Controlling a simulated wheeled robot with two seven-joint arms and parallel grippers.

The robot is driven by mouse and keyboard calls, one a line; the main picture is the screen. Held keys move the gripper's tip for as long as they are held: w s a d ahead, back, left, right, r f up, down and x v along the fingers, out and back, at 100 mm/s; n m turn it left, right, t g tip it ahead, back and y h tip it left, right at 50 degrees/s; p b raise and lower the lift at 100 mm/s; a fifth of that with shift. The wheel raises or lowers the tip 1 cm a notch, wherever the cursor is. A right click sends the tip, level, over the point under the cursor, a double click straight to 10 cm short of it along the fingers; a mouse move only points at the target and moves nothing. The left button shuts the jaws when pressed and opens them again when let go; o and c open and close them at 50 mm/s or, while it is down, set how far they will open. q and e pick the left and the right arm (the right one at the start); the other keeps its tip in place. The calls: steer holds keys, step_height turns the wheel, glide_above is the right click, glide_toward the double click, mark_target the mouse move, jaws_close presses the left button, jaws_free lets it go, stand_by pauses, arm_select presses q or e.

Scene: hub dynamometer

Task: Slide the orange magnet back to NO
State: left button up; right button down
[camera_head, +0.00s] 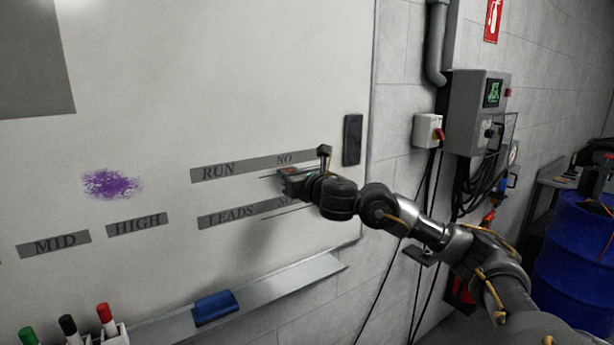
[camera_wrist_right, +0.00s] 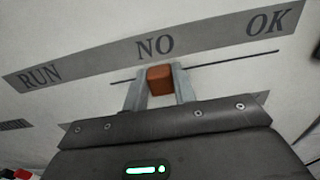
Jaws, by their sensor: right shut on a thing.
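The orange magnet (camera_wrist_right: 159,79) is on the whiteboard, on a thin dark line just below the word NO (camera_wrist_right: 155,46) in the right wrist view. My right gripper (camera_wrist_right: 161,84) is shut on it, one finger at each side. In the head view my right gripper (camera_head: 285,182) is at the board, below the NO of the RUN strip (camera_head: 219,172), and mostly hides the magnet. The strip's OK label (camera_wrist_right: 268,20) shows to the right of NO in the wrist view. My left gripper is not in view.
A LEADS strip (camera_head: 230,215) lies below the RUN strip. A dark block (camera_head: 352,140) is on the board's right edge. A ledge below holds a blue eraser (camera_head: 214,306) and several markers. A purple scribble (camera_head: 112,184) is at left. A blue drum (camera_head: 577,245) stands at right.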

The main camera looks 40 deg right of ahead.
steer(key=shift+a+f, duration=0.1)
steer(key=c, duration=1.6)
jaws_free()
steer(key=o, duration=0.5)
steer(key=shift+a, duration=0.2)
steer(key=shift+d, duration=0.15)
steer(key=s, duration=0.5)
steer(key=s+b, duration=0.1)
steer(key=s, duration=0.5)
steer(key=shift+a, duration=0.2)
steer(key=shift+w, duration=0.1)
